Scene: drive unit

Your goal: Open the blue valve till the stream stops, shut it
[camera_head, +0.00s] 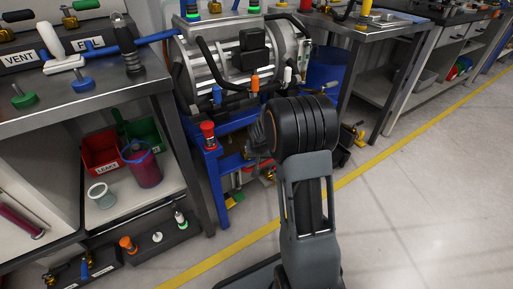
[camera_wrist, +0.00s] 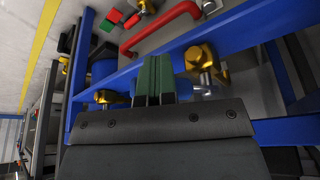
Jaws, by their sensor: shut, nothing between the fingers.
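In the wrist view the two dark green fingers of my gripper (camera_wrist: 153,80) are pressed together, with nothing between them. They point at a blue frame rail (camera_wrist: 240,32). A brass valve body (camera_wrist: 201,57) with a silvery stem sits just right of the fingertips, and another brass fitting (camera_wrist: 106,97) sits to their left. Both look apart from the fingers.
A red bar handle (camera_wrist: 160,30) curves beyond the rail in the wrist view. In the head view a bench (camera_head: 85,95) with blue and green knobs stands left, with red and green bins (camera_head: 101,150) below. Floor (camera_head: 430,180) to the right is clear past a yellow line.

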